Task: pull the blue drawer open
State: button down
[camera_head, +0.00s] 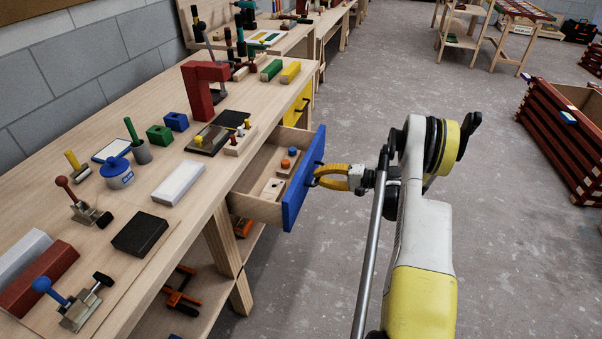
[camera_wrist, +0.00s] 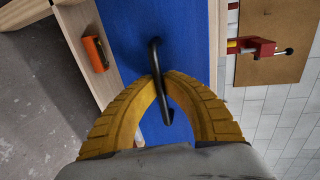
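The blue drawer (camera_head: 304,182) under the workbench stands well out from the bench, with its inside showing. Its blue front also fills the middle of the wrist view (camera_wrist: 190,40). A black bar handle (camera_wrist: 155,60) sits on that front. My gripper (camera_head: 317,177) is at the outer face of the drawer front, at the handle. In the wrist view, the yellow fingers of my gripper (camera_wrist: 164,80) close in on both sides of the handle, and their tips meet around it. Inside the drawer lie small wooden blocks with an orange knob (camera_head: 285,164) and a blue knob (camera_head: 292,151).
The bench top (camera_head: 150,230) is crowded with clamps, blocks and a red frame (camera_head: 204,88). A yellow drawer (camera_head: 298,103) is beyond the blue one. Orange tools (camera_head: 182,290) lie on the lower shelf. Open grey floor (camera_head: 500,240) lies to the right, with a dark red crate (camera_head: 565,135) beyond.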

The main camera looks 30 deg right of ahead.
jog(key=shift+f+v, duration=0.2)
jog(key=shift+v, duration=0.6)
jog(key=shift+f+v, duration=0.15)
jog(key=shift+v, duration=0.7)
jog(key=shift+f+v, duration=0.2)
jog(key=shift+v, duration=0.6)
jog(key=c, duration=1.5)
grip_release()
jog(key=shift+s, duration=0.1)
jog(key=shift+d, duration=0.1)
jog(key=v, duration=1.2)
